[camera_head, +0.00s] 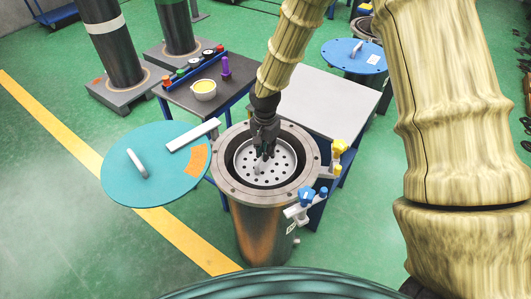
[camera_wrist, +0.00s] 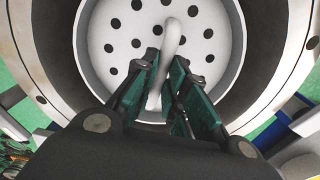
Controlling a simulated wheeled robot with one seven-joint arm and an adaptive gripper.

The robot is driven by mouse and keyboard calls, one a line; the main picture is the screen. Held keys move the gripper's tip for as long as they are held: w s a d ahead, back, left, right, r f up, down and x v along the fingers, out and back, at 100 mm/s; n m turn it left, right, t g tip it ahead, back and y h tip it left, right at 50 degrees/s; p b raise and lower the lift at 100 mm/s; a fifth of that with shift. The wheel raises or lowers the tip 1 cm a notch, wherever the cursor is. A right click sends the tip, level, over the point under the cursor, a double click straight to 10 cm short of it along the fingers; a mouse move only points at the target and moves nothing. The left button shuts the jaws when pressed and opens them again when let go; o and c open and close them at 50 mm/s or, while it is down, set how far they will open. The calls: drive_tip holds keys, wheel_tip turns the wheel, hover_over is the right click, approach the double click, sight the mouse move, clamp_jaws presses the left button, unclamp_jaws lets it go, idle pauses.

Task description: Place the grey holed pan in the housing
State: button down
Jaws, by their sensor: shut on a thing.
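The grey holed pan (camera_head: 283,170) sits within the round opening of the housing (camera_head: 262,236), a flanged metal cylinder in the middle of the head view. My gripper (camera_head: 263,153) points down over the pan, shut on its upright handle. In the wrist view the pan (camera_wrist: 120,30) shows its holed floor and rim, and my gripper's green-lined fingers (camera_wrist: 163,92) close around the pale curved handle (camera_wrist: 170,45). The housing's flange (camera_wrist: 25,60) surrounds the pan with a dark gap between. Whether the pan rests on anything inside is hidden.
A teal lid (camera_head: 125,175) with a handle is swung open left of the housing. Blue and yellow valves (camera_head: 306,197) stick out at its right. A table with a yellow-filled bowl (camera_head: 203,90) and a purple item stands behind left. A pale bare table (camera_head: 320,100) stands behind right.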

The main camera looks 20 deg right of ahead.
drive_tip(key=shift+f, duration=0.95)
drive_tip(key=shift+f, duration=0.2)
drive_tip(key=c, duration=1.5)
unclamp_jaws()
drive_tip(key=shift+o, duration=0.2)
wheel_tip(320, 180, up, 12)
drive_tip(key=b, duration=0.2)
drive_tip(key=shift+r, duration=0.2)
drive_tip(key=shift+d, duration=0.1)
